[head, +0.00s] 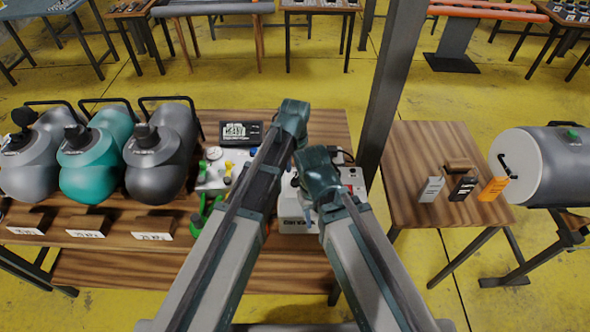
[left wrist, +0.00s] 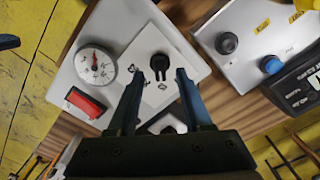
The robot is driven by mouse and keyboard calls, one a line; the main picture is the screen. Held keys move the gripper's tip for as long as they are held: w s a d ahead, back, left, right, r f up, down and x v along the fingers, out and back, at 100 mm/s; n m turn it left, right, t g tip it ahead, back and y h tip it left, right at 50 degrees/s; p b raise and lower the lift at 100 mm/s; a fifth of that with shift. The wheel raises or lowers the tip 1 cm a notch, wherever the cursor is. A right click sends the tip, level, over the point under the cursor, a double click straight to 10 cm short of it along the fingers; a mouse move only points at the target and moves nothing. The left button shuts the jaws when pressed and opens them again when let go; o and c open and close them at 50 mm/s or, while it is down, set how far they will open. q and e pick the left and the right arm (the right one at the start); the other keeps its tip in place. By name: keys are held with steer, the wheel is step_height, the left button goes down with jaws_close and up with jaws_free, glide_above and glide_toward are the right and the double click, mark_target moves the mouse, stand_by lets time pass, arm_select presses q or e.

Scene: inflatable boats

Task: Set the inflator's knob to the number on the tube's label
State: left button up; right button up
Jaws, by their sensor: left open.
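The inflator (head: 355,178) is a white box on the bench, largely hidden by my arms. The left wrist view shows its white panel (left wrist: 120,32) with a round gauge (left wrist: 97,67), a red switch (left wrist: 85,103) and a black knob (left wrist: 160,64). My left gripper (left wrist: 160,72) is open, with its fingers on either side of the knob; contact cannot be told. In the head view it (head: 291,118) is above the bench. My right gripper (head: 318,168) is close beside it, its jaws unclear. A large grey tube (head: 535,165) lies at right. Small print is unreadable.
Grey, teal (head: 88,165) and dark rolls lie at left behind small label blocks (head: 85,228). A display (head: 240,133) and a panel with black and blue knobs (left wrist: 271,65) adjoin the inflator. A post (head: 388,90) rises right of my arms. Tags (head: 493,188) stand on the side table.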

mark_target(295, 178)
arm_select(q)
step_height(295, 178, up, 11)
steer(key=p, duration=1)
arm_select(e)
step_height(295, 178, up, 11)
arm_select(q)
steer(key=s+a+f+n+b, duration=0.2)
steer(key=s+a+f+b, duration=0.1)
steer(key=s, duration=0.5)
steer(key=s+a+f+n+y+b, duration=0.1)
steer(key=s+a+f+n+b, duration=0.1)
steer(key=s+f+b, duration=0.4)
steer(key=shift+s+a+f+b, duration=0.3)
steer(key=shift+s+a, duration=0.25)
steer(key=shift+s, duration=0.7)
arm_select(e)
step_height(295, 178, down, 10)
steer(key=shift+r, duration=0.2)
arm_select(q)
steer(key=shift+s+r, duration=0.1)
